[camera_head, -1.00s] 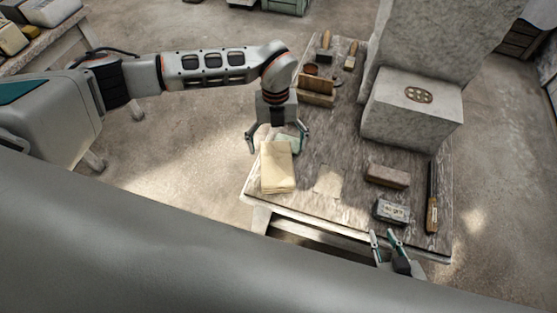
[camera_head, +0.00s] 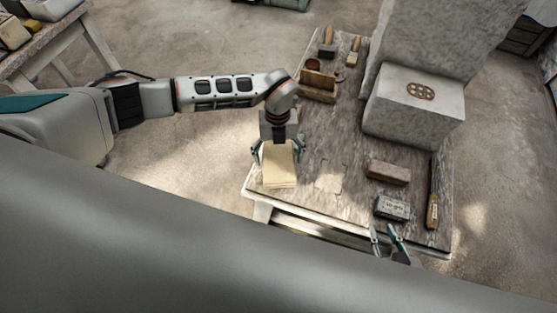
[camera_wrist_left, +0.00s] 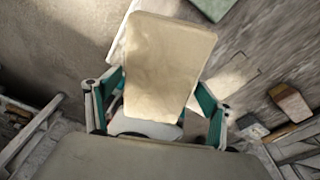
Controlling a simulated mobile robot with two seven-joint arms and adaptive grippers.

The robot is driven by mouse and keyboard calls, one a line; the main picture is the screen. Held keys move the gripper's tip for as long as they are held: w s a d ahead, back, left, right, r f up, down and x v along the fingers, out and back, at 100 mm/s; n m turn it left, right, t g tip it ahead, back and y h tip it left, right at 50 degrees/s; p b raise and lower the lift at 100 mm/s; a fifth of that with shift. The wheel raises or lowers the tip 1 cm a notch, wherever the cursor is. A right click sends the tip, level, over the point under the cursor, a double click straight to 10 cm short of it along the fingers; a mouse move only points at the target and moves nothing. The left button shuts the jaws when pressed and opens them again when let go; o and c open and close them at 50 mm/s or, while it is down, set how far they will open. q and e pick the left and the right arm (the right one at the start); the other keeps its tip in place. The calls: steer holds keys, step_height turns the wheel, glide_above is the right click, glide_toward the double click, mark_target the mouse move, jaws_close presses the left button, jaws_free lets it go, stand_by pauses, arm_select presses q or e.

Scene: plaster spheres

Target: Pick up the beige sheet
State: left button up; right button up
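The beige sheet (camera_head: 281,172) lies flat near the table's front left corner, apparently a thin stack. My left gripper (camera_head: 277,154) comes down over its far part, one finger on each side. The fingers stand wide apart; small gaps seem to show at the sides. In the left wrist view the beige sheet (camera_wrist_left: 163,60) fills the space between the teal-padded fingers of my left gripper (camera_wrist_left: 160,90); contact is hard to judge. My right gripper (camera_head: 387,240) is at the table's front right edge, fingers apart and empty.
A brown block (camera_head: 388,172), a grey labelled block (camera_head: 392,208) and a long-handled tool (camera_head: 432,205) lie to the right. Wooden holders (camera_head: 318,88) and brushes (camera_head: 327,42) are at the back. A big stone block (camera_head: 413,108) stands back right. A green sheet (camera_wrist_left: 211,6) lies beyond.

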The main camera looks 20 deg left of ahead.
mark_target(278, 157)
arm_select(q)
steer(key=c, duration=1)
step_height(278, 157, up, 20)
steer(key=s+a+r+n+t, duration=0.1)
steer(key=a+r+n, duration=0.2)
steer(key=n, duration=1.3)
steer(key=s+a+r+n+t, duration=0.1)
steer(key=a+n, duration=0.6)
steer(key=n, duration=0.8)
step_height(278, 157, up, 2)
steer(key=shift+a+n+t+y, duration=0.15)
steer(key=shift+n+t+y, duration=0.2)
steer(key=shift+t, duration=0.35)
